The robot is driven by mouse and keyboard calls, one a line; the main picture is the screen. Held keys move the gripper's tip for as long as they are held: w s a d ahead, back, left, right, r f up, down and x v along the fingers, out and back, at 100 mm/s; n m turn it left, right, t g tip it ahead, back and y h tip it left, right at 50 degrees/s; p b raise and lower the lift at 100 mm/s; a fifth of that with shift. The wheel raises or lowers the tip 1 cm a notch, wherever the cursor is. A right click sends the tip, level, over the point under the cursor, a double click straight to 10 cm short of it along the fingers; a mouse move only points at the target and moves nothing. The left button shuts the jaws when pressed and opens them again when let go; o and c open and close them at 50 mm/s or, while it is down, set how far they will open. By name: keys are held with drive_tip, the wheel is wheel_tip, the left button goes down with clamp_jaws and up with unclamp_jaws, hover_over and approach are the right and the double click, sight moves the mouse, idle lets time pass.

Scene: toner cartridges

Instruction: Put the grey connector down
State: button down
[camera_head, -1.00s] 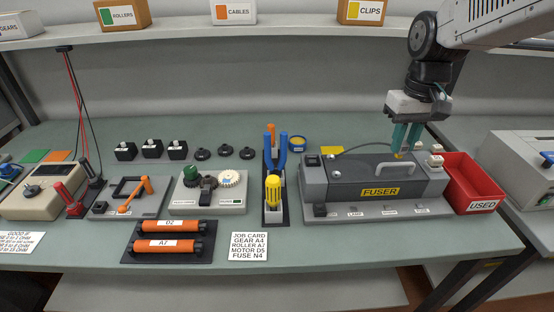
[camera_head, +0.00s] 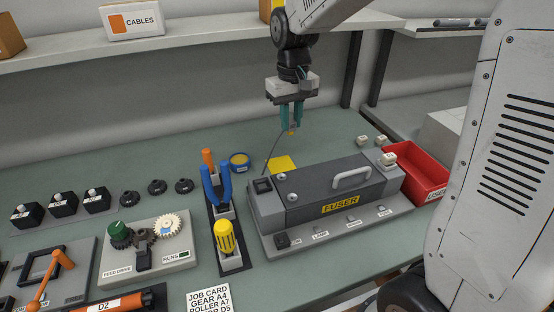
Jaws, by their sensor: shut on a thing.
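My gripper (camera_head: 292,125), with teal fingers pointing down, is shut on a small piece at the end of a thin dark cable (camera_head: 272,150). I take this piece to be the grey connector; the fingers mostly hide it, and a yellow-orange bit (camera_head: 291,133) shows at the tips. The cable runs down toward the back left of the grey fuser unit (camera_head: 325,194). The gripper is in the air, above and behind the fuser in the picture, apart from the bench. A yellow pad (camera_head: 283,164) lies on the bench behind the fuser, below the gripper.
Small pale blocks (camera_head: 362,140) stand near the fuser's back right, and one sits on its end (camera_head: 389,160). A red bin (camera_head: 425,180) is to the right. Bench behind the fuser is mostly clear.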

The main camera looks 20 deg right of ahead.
drive_tip(key=w+f+m, duration=0.1)
drive_tip(key=w+f, duration=0.4)
drive_tip(key=w, duration=0.1)
hover_over(281, 165)
wheel_tip(281, 165, down, 6)
drive_tip(key=shift+w+f, duration=0.1)
drive_tip(key=shift+f, duration=2.05)
drive_tip(key=shift+f, duration=0.2)
drive_tip(key=c, duration=1.3)
unclamp_jaws()
drive_tip(key=shift+r, duration=0.15)
wheel_tip(281, 165, up, 12)
drive_tip(key=shift+r, duration=0.15)
